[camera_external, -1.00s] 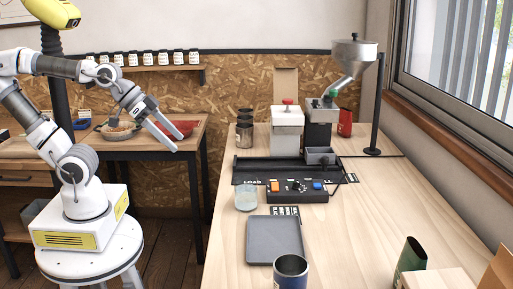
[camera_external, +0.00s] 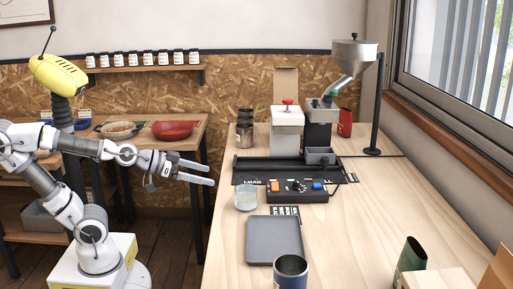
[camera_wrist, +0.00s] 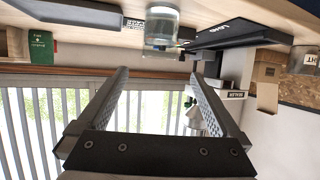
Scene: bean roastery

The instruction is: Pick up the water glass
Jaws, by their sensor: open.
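The water glass (camera_external: 246,198) is a clear, short tumbler standing upright on the wooden counter, near the counter's left edge. In the wrist view the glass (camera_wrist: 162,27) shows at the top, inverted and beyond the fingertips. My gripper (camera_external: 211,174) points right toward the counter, just left of and a little higher in the picture than the glass. Its two fingers are apart and empty, with nothing between them. In the wrist view my gripper (camera_wrist: 157,72) is also open, with the window behind it. The fingers do not touch the glass.
A black tray (camera_external: 267,170) and a control box (camera_external: 298,190) lie behind and right of the glass. A dark grey tray (camera_external: 274,240) and a blue cup (camera_external: 290,270) stand in front. The counter's right side is largely clear.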

